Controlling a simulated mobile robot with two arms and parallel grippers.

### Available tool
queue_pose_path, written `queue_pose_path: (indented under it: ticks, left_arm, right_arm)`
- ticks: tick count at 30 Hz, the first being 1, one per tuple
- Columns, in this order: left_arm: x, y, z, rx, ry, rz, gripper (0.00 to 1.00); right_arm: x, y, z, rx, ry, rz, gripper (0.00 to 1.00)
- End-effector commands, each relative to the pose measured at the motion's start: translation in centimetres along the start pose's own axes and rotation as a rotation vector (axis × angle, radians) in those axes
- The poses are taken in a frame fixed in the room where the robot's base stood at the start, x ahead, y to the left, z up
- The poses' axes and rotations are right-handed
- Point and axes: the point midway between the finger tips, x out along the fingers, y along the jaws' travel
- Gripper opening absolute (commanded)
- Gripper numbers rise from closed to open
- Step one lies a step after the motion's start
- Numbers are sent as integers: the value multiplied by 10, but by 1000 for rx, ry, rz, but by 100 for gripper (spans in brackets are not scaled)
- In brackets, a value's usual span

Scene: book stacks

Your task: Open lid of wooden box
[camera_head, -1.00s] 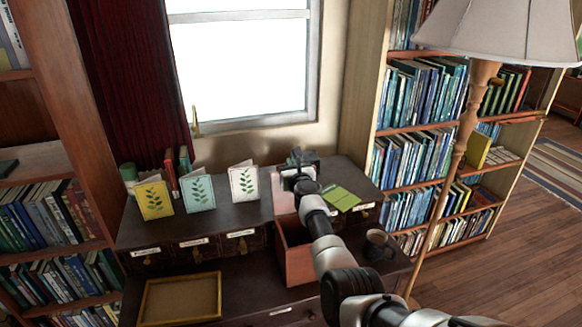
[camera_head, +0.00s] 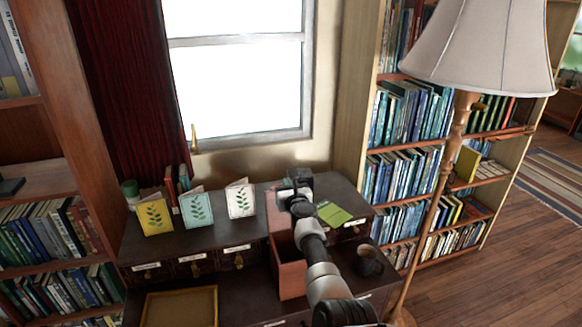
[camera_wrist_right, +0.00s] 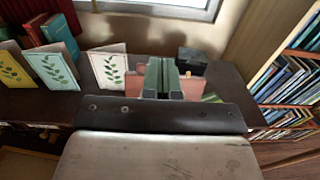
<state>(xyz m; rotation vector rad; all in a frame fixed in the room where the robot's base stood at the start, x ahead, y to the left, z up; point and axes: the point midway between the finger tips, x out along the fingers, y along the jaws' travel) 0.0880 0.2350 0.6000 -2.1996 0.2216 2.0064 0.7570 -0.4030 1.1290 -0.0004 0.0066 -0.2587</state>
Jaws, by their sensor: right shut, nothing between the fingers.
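The wooden box (camera_head: 292,280) is reddish brown and stands on the dark desk, with its open inside partly showing. Its pinkish lid (camera_head: 279,218) stands raised at the box's back, partly hidden by my right arm. In the right wrist view the lid's pinkish edge (camera_wrist_right: 190,86) shows on both sides of the fingers. My right gripper (camera_head: 299,181) is over the top of the lid at the back of the desk. In the wrist view its fingers (camera_wrist_right: 164,66) are together, with nothing held. Whether they touch the lid is unclear. My left gripper is out of view.
Yellow (camera_head: 154,216), light blue (camera_head: 197,207) and white (camera_head: 240,200) leaf cards stand left of the box. A green booklet (camera_head: 334,215) lies to its right, with a dark mug (camera_head: 368,262) nearer. A framed tray (camera_head: 180,308) lies front left. A floor lamp (camera_head: 482,50) stands right.

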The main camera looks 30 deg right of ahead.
Motion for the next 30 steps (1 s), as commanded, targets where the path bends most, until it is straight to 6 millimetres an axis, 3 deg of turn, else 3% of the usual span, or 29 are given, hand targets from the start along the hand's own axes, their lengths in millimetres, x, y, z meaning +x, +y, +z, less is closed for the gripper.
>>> queue_pose_path:
  ticks: [1,3,9,14,26,28,30]
  left_arm:
    - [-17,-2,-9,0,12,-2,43]
    - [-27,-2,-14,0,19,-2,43]
    - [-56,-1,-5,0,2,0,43]
    - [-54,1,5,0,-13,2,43]
    - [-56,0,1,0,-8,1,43]
    - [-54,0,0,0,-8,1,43]
    - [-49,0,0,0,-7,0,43]
  right_arm:
    - [-4,0,14,1,0,0,0]
    - [-8,0,20,0,1,0,0]
    - [-22,0,41,1,1,0,0]
    - [-27,2,49,2,-8,2,0]
    - [-33,0,53,-1,1,1,0]
    - [-34,2,46,-22,11,5,0]
    - [-38,6,26,-87,39,20,0]
